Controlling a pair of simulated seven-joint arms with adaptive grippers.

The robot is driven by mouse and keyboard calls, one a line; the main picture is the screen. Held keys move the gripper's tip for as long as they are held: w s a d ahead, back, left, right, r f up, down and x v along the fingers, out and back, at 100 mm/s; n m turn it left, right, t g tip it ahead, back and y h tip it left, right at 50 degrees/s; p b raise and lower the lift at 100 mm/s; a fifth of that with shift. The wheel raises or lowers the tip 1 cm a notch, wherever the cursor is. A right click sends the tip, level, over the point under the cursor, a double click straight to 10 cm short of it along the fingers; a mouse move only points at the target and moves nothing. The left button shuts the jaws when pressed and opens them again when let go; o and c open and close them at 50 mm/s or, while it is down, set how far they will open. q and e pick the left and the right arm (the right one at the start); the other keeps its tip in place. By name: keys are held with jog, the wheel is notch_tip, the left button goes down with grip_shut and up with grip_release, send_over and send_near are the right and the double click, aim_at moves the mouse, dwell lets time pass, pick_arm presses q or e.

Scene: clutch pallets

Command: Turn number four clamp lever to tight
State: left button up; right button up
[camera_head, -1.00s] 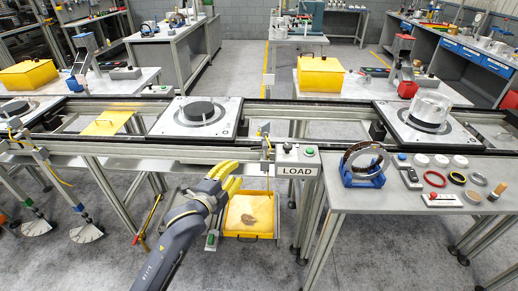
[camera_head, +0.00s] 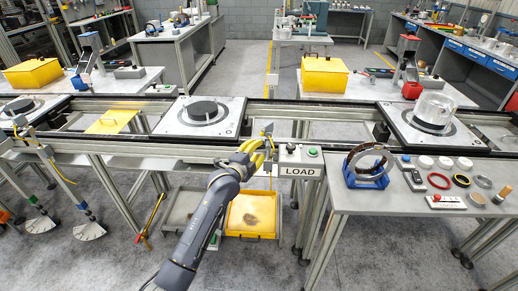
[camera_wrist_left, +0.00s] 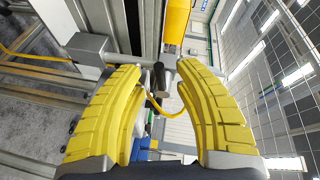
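My left gripper (camera_head: 262,148) is raised to the front rail of the conveyor, just left of the LOAD sign. In the left wrist view its two yellow fingers (camera_wrist_left: 160,68) stand apart, open. A small dark cylindrical lever or knob (camera_wrist_left: 158,76) shows in the gap between the fingertips, with a yellow cable below it. I cannot tell whether a finger touches it. In the head view, a small grey clamp part (camera_head: 268,129) shows just above the fingers; most of it is hidden. No number is readable, and its setting is unclear. My right gripper is out of view.
The LOAD sign (camera_head: 300,171) and its button box (camera_head: 298,151) stand close to the right of the gripper. A yellow tray (camera_head: 251,214) lies below. A grey bench (camera_head: 400,200) with rings stands at right. Other rail fittings (camera_head: 45,150) with cables are at left.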

pick_arm(q)
jog(key=shift+x, duration=0.8)
grip_shut()
